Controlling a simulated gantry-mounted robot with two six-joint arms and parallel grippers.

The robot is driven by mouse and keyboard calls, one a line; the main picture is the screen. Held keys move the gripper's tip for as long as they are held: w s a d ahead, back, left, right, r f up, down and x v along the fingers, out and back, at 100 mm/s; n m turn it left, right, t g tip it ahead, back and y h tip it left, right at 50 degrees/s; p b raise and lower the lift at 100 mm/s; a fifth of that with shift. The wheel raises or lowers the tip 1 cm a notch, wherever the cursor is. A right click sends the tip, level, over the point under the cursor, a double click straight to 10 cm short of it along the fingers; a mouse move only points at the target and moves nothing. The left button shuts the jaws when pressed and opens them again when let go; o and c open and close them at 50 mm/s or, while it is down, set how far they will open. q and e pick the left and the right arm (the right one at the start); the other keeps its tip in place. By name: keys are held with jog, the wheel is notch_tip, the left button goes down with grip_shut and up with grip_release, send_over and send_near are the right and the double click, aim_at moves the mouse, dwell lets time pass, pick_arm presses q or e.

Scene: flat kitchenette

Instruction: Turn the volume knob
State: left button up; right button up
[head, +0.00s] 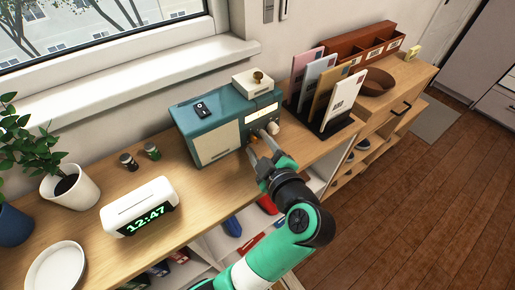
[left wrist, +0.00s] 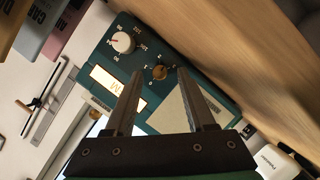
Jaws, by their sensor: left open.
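The teal radio (head: 218,130) stands on the wooden counter with its front towards the lower right. In the left wrist view its panel (left wrist: 150,55) carries a small brass knob (left wrist: 160,72) ringed by numbers and a larger white knob (left wrist: 123,42) with a red mark. The white knob also shows in the head view (head: 272,127). My left gripper (head: 260,143) is open in front of the panel. In the wrist view its fingertips (left wrist: 160,76) appear on either side of the brass knob; contact cannot be told. My right gripper is out of view.
A letter rack (head: 335,122) with several envelopes stands close to the right of the radio. A digital clock (head: 140,207), a plant pot (head: 72,187) and two small jars (head: 129,161) stand to the left. The front counter edge is below.

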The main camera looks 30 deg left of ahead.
pick_arm(q)
jog(key=shift+w+a+f, duration=0.15)
jog(key=shift+w+a, duration=0.2)
jog(key=shift+a, duration=0.15)
grip_shut()
jog(key=shift+r+p, duration=0.2)
jog(key=shift+p, duration=0.3)
jog(key=n+t+p, duration=0.1)
jog(key=p, duration=0.6)
jog(key=shift+s+n, duration=0.1)
jog(key=shift+n, duration=0.2)
jog(key=shift+f+n+t+p, duration=0.25)
jog(key=shift+n+t+p, duration=0.25)
jog(key=shift+n, duration=0.4)
jog(key=shift+f+n, duration=0.2)
jog(key=shift+n, duration=0.7)
jog(key=shift+t+y, duration=0.3)
